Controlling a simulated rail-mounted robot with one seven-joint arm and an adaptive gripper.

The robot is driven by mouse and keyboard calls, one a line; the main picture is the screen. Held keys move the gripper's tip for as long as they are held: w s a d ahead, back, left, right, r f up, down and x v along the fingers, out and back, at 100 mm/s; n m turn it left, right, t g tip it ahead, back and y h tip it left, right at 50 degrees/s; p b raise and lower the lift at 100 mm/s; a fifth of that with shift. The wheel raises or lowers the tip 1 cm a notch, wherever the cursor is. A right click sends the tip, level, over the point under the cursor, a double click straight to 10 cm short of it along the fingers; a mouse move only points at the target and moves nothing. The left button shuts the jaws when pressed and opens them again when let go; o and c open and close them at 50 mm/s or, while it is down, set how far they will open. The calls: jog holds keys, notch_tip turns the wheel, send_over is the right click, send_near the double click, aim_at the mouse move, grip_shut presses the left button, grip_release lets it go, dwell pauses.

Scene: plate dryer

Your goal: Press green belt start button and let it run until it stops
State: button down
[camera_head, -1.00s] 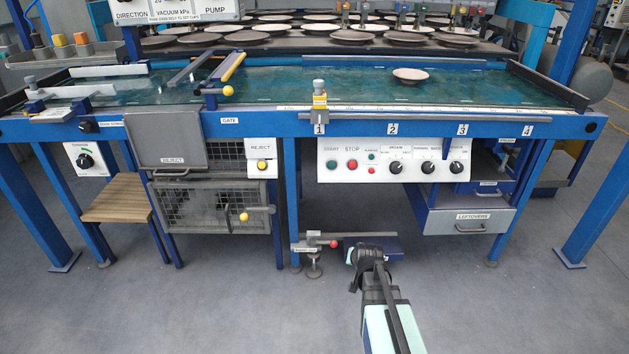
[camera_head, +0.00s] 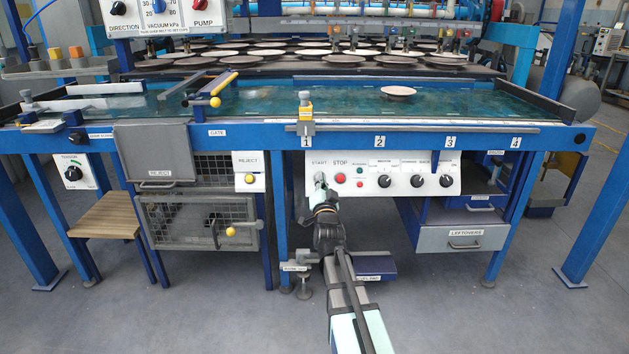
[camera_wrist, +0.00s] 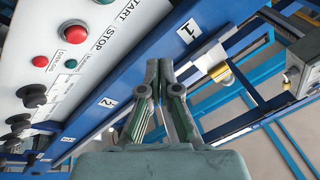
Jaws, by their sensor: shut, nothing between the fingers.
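The white control panel (camera_head: 400,186) hangs under the green belt (camera_head: 330,103). My gripper (camera_head: 320,180) is shut and empty, with its tip in front of the START position at the panel's left end. It hides the green start button in the head view. In the wrist view a sliver of the green start button (camera_wrist: 103,2) shows at the top edge, above the START label. My shut fingertips (camera_wrist: 160,66) are in the middle of that view. I cannot tell whether they touch anything. One plate (camera_head: 398,91) lies on the belt.
The red stop button (camera_head: 341,178) is just right of my gripper, with small buttons and black knobs (camera_head: 417,181) further right. The blue beam (camera_head: 345,139) runs above the panel. A clamp with a lever (camera_head: 303,267) and a leftovers drawer (camera_head: 462,239) are below.

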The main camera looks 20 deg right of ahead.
jog(key=shift+w, duration=0.1)
dwell(0.4)
jog(key=w+d+f+b, duration=0.3)
jog(key=w+f, duration=0.1)
jog(key=w, duration=0.2)
jog(key=shift+w+f, duration=0.2)
jog(key=shift+w, duration=0.2)
jog(key=shift+w+f, duration=0.1)
dwell(1.3)
jog(key=shift+w+d+f, duration=0.15)
jog(key=shift+w, duration=0.1)
